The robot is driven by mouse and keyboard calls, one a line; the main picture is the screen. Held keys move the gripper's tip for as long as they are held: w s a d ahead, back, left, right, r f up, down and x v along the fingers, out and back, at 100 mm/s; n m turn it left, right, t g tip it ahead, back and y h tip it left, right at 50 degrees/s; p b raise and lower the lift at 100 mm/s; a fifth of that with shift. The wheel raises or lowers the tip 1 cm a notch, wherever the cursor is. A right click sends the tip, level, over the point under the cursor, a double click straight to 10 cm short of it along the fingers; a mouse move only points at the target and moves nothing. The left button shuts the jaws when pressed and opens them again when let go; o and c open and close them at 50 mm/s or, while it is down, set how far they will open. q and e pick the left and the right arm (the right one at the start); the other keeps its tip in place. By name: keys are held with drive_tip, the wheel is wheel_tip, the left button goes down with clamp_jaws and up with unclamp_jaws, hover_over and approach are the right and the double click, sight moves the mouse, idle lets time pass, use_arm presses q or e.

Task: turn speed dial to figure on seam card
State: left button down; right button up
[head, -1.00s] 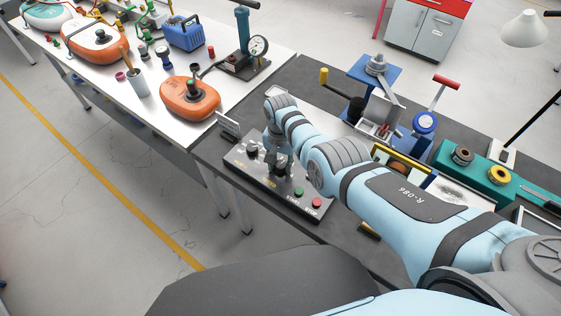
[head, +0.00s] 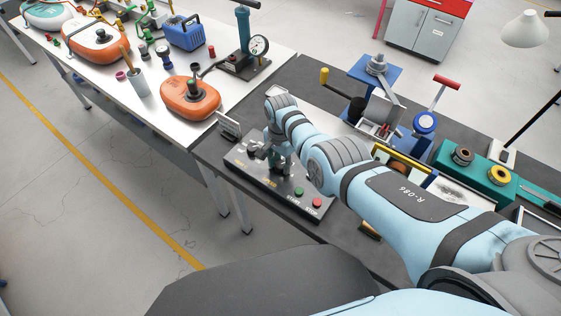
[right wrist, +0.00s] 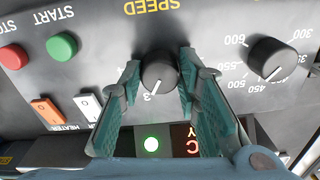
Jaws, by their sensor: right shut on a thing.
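The speed dial (right wrist: 158,72) is a dark round knob below the upside-down SPEED label in the right wrist view. Its white pointer line points down and slightly left, near a figure 3. My right gripper (right wrist: 158,88) is shut on the dial, with a teal finger on each side. In the head view my right gripper (head: 279,160) stands over the control box (head: 272,188) and hides the dial. A small upright plate (head: 229,124) stands behind the box; I cannot tell whether it is the seam card, and no figure on it is readable.
A second knob (right wrist: 272,60) with figures from 300 to 600 sits beside the dial. A green START button (right wrist: 62,46), a red button (right wrist: 13,57) and rocker switches (right wrist: 88,106) are close by. A blue-and-grey machine (head: 376,105) stands behind my right arm.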

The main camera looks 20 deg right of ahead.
sight(281, 164)
drive_tip(key=o, duration=1.2)
drive_tip(key=shift+w+d+f, duration=0.1)
drive_tip(key=shift+r, duration=0.35)
wheel_tip(281, 164, up, 11)
drive_tip(key=shift+r, duration=0.2)
